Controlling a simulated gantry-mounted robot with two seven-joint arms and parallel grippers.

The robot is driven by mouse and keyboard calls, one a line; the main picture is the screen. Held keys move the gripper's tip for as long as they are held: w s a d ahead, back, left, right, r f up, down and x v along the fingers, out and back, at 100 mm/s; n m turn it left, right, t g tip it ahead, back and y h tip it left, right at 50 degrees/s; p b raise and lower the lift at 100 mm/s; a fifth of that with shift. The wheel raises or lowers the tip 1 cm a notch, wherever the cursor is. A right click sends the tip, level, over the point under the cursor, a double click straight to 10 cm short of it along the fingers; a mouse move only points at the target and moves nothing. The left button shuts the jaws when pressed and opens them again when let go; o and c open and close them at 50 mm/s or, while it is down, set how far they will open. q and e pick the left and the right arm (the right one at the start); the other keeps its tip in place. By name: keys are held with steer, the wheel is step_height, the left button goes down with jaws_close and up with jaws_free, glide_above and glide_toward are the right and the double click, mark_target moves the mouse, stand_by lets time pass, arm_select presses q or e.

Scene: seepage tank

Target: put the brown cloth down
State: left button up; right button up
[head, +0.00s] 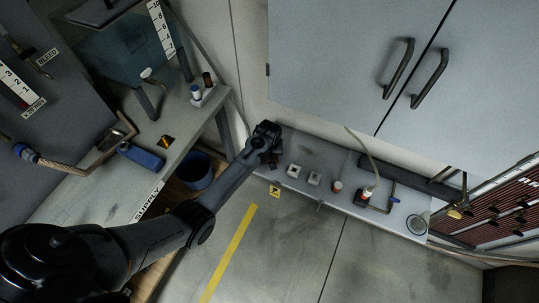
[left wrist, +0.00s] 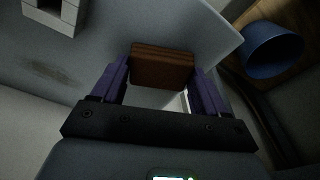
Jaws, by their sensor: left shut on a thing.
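In the left wrist view, my left gripper (left wrist: 160,82) is shut on the brown cloth (left wrist: 162,65), which looks like a folded, block-shaped pad between the two purple fingers. In the head view, my left arm reaches in from the lower left. Its gripper (head: 271,158) is at the left end of the low grey shelf (head: 335,207) under the cabinets. In that view the cloth is too small and dark to make out at the fingers. I cannot tell whether the cloth touches a surface. My right gripper is in neither view.
The shelf carries white square blocks (head: 293,170), a small red-topped container (head: 337,186) and a tube fitting (head: 368,193). A blue bucket (head: 197,172) stands under the supply bench (head: 120,193), left of my gripper; it also shows in the left wrist view (left wrist: 273,45). The floor ahead is open.

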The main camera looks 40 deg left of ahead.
mark_target(269, 161)
arm_select(q)
steer(key=shift+f, duration=0.15)
steer(key=o, duration=0.9)
steer(key=shift+o, duration=0.2)
step_height(269, 161, up, 12)
steer(key=s+d+p, duration=0.1)
steer(key=p, duration=0.3)
steer(key=s+d+r+m, duration=0.2)
steer(key=s+d+m, duration=0.1)
steer(key=s, duration=0.6)
steer(key=s+d+r+m+t+h, duration=0.1)
steer(key=s+d+m, duration=0.2)
steer(key=s, duration=0.7)
steer(key=s+d+r+m+t, duration=0.1)
steer(key=s+d+r+m, duration=0.1)
steer(key=s+d, duration=0.4)
steer(key=s+m, duration=0.1)
steer(key=s, duration=0.2)
steer(key=shift+s+d+r, duration=0.2)
steer(key=shift+d+r, duration=0.1)
steer(key=shift+d, duration=0.1)
